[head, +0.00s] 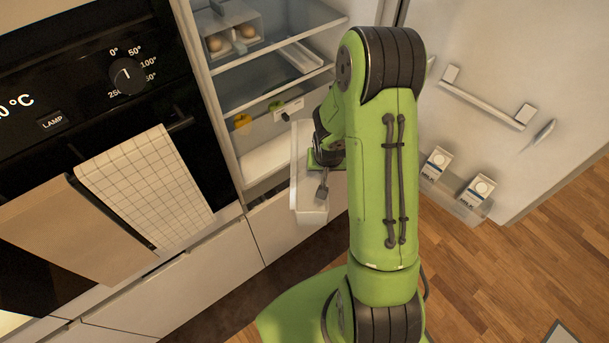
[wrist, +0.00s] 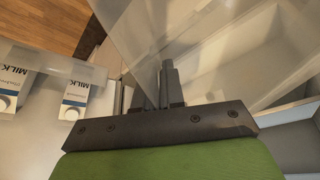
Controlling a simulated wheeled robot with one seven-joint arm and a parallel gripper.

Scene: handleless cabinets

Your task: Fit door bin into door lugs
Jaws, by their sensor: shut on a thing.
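The door bin (head: 309,212) is a pale translucent tray, held in front of the open fridge to the left of my arm. My gripper (head: 322,190) is shut on its wall. In the wrist view the fingers of my gripper (wrist: 160,85) close on a clear panel of the bin (wrist: 150,30). The open fridge door (head: 500,60) is at the right. The bin is apart from the lugs.
Milk cartons (head: 437,164) stand in a lower door bin (head: 455,200). Fridge shelves (head: 285,80) hold eggs (head: 230,38) and other items. An oven (head: 80,100) with hanging towels (head: 145,185) is at the left. Bare wooden floor (head: 520,260) lies below the door.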

